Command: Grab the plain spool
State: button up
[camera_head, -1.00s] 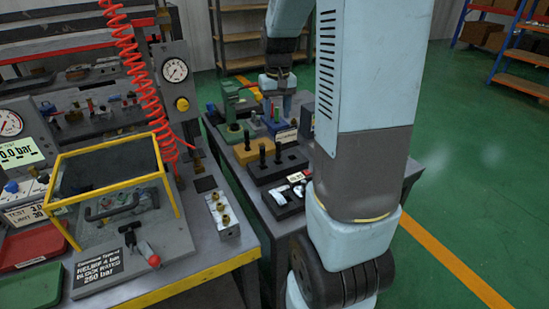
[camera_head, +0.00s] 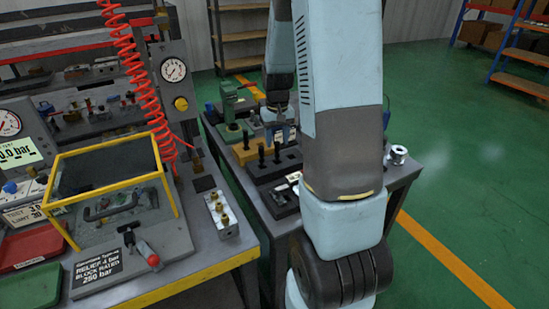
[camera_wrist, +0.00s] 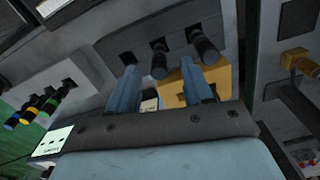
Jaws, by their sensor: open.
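Several dark upright spools stand in a grey rack (camera_wrist: 140,22) in the wrist view. A separate group of spools (camera_wrist: 31,112) at the left has coloured bands. I cannot tell for certain which one the task calls plain. My gripper (camera_wrist: 160,67) is open, with nothing visibly held. In the head view my gripper (camera_head: 280,133) is over the far bench, just behind the dark spools (camera_head: 277,151).
A yellow block (camera_wrist: 222,76) is close by my right finger in the wrist view. A green press (camera_head: 231,107) stands at the bench's back left. A metal cylinder (camera_head: 397,154) sits at its right edge. A yellow-framed guard (camera_head: 113,180) stands on the near bench.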

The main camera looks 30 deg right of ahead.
aim_at(277, 156)
notch_tip(277, 156, down, 5)
jog(key=shift+w+d+r, duration=0.1)
dwell(0.3)
grip_shut()
dwell(0.4)
